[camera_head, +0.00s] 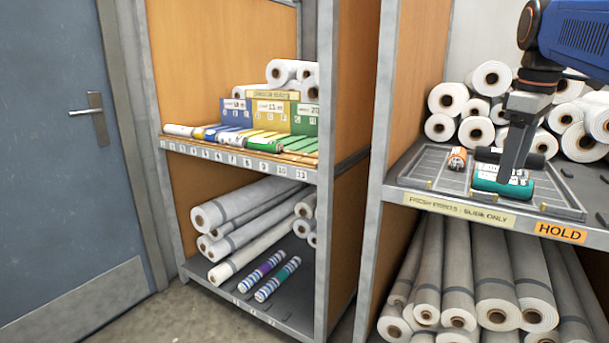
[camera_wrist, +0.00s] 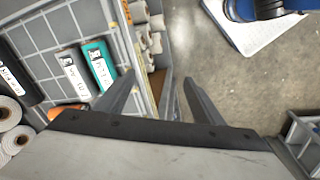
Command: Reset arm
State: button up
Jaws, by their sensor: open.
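My gripper (camera_head: 512,178) hangs at the front of the right-hand shelf, in front of the tray (camera_head: 422,172). In the wrist view its two fingers (camera_wrist: 158,80) are spread apart with nothing between them. A teal roll (camera_head: 488,184) lies in the tray, partly hidden behind a finger in the head view. An orange roll (camera_head: 457,159) lies to its left.
White rolls (camera_head: 447,98) are stacked behind the tray. A HOLD label (camera_head: 560,232) is on the shelf edge. Long grey rolls (camera_head: 458,280) fill the shelf below. A second rack with coloured bins (camera_head: 270,115) stands left, beside a blue door (camera_head: 60,170). Bare floor (camera_wrist: 215,75) shows right of the fingers.

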jog(key=s+a+f+m+t, duration=0.1)
jog(key=s+a+f, duration=0.4)
jog(key=f, duration=0.5)
jog(key=s+a+f+m+t, duration=0.1)
jog(key=s+a+f+m, duration=0.2)
jog(key=f, duration=0.7)
jog(key=s+a+f+m+t, duration=0.1)
jog(key=s+a+f+m, duration=0.2)
jog(key=s+a+f, duration=0.4)
notch_tip(320, 180, down, 3)
jog(key=shift+s+a+r+y, duration=0.1)
jog(key=shift+s+a+y, duration=0.2)
jog(key=shift+s, duration=0.85)
